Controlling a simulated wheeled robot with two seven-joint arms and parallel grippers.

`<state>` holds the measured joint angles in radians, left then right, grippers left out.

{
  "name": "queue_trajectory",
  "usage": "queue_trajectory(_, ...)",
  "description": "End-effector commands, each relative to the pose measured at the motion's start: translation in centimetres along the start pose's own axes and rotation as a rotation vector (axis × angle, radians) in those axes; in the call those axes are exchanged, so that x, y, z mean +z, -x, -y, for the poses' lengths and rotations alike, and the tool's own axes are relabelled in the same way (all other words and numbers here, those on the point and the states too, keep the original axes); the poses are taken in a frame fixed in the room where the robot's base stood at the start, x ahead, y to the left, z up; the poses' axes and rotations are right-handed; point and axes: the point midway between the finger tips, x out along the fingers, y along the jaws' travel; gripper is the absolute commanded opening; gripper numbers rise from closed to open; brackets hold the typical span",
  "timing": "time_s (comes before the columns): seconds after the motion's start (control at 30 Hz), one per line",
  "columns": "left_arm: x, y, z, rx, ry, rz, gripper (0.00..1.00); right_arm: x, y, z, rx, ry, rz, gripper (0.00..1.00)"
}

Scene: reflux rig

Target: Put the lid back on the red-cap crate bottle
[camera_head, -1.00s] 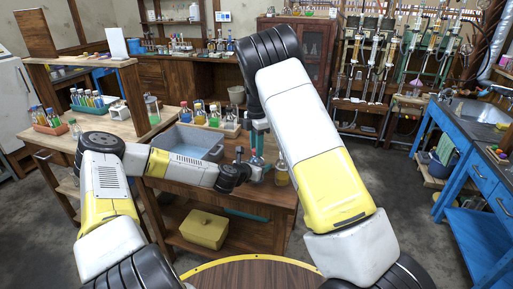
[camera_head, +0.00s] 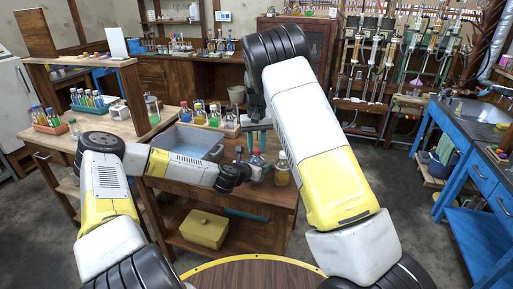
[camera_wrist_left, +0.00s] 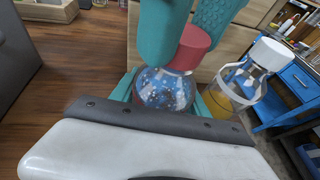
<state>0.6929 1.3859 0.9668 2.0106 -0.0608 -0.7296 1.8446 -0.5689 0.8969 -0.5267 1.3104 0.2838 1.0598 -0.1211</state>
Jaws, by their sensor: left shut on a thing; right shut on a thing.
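The bottle (camera_wrist_left: 165,90) is a round clear vessel with speckled contents, upright in the left wrist view. My left gripper (camera_head: 256,172) is shut on its body, with a teal finger on either side. The red cap (camera_wrist_left: 194,47) is at the bottle's top. My right gripper (camera_wrist_left: 186,40) comes from above, with its two teal fingers shut on the cap. The red cap also shows small in the head view (camera_head: 256,151), just below my right gripper's fingers (camera_head: 257,127). I cannot tell whether the cap is seated on the neck, because the fingers partly hide the join.
A white-capped bottle with yellow liquid (camera_wrist_left: 243,92) stands close to the right of the held bottle. A grey basin (camera_head: 208,142) and several small bottles (camera_head: 206,115) are on the bench behind. A yellow box (camera_head: 203,229) sits on the lower shelf.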

Motion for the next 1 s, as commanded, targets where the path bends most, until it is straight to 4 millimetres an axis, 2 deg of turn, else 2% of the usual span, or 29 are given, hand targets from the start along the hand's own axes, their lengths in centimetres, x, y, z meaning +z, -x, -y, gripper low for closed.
queue_trajectory(0.5,0.00,0.02,0.12,-0.003,-0.001,0.000,0.00,-0.08,-0.04,0.03,-0.001,-1.205,-0.002,0.00)
queue_trajectory(0.63,-0.01,0.02,0.13,-0.003,-0.001,0.000,0.00,-0.08,-0.06,0.02,-0.002,-1.425,-0.002,0.00)
queue_trajectory(0.77,-0.01,0.02,0.13,-0.003,-0.001,0.000,0.00,-0.09,-0.04,0.01,-0.003,-1.410,-0.001,0.00)
queue_trajectory(0.8,0.00,0.02,0.13,-0.003,-0.001,0.000,0.00,-0.09,-0.04,0.01,-0.003,-1.409,-0.002,0.34)
queue_trajectory(0.9,0.00,0.02,0.11,-0.002,-0.001,0.000,0.00,-0.08,-0.05,0.01,-0.002,-1.408,-0.001,0.51)
queue_trajectory(1.0,0.00,0.01,0.08,-0.002,0.000,0.000,0.00,-0.06,-0.07,0.01,-0.001,-1.407,-0.001,0.51)
